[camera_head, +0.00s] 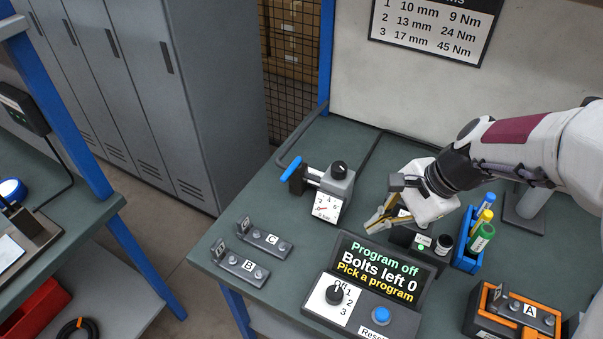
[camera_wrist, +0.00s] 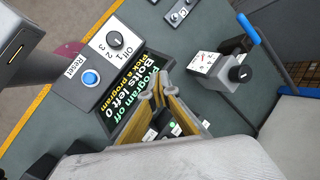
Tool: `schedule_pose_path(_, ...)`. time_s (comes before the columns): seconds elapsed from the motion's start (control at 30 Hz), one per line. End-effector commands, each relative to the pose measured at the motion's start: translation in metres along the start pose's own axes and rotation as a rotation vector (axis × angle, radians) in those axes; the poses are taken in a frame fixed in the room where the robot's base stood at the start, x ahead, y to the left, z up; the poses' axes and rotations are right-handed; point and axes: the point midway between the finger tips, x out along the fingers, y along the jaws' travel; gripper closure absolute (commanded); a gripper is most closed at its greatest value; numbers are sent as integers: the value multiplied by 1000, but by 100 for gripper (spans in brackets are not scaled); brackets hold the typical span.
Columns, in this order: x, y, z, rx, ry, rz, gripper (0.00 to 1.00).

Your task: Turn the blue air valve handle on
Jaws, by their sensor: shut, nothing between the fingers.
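The blue air valve handle (camera_head: 291,168) sits on a dark fitting at the left end of the grey air regulator (camera_head: 330,190). It slants up to the right in the head view. In the wrist view the handle (camera_wrist: 248,29) is at the upper right, beside the regulator (camera_wrist: 222,72) with its white gauge and black knob. My gripper (camera_head: 372,224) is shut and empty, to the right of the regulator and apart from the handle.
The program box (camera_head: 365,300) has a dial, a blue Reset button and a display reading "Program off, Bolts left 0". Brackets C (camera_head: 264,241) and B (camera_head: 242,268) lie at the left. A blue marker holder (camera_head: 467,252) and orange tray (camera_head: 487,325) stand right.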

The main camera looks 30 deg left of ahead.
Motion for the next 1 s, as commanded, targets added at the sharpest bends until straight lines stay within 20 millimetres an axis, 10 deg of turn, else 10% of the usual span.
schedule_pose_path(0.4, 44, -76, -8, 421, -126, -106, 100)
schedule_pose_path(0.7, 28, -133, -11, 738, -217, -220, 100)
schedule_pose_path(1.0, 25, -140, -10, 891, -252, -224, 100)
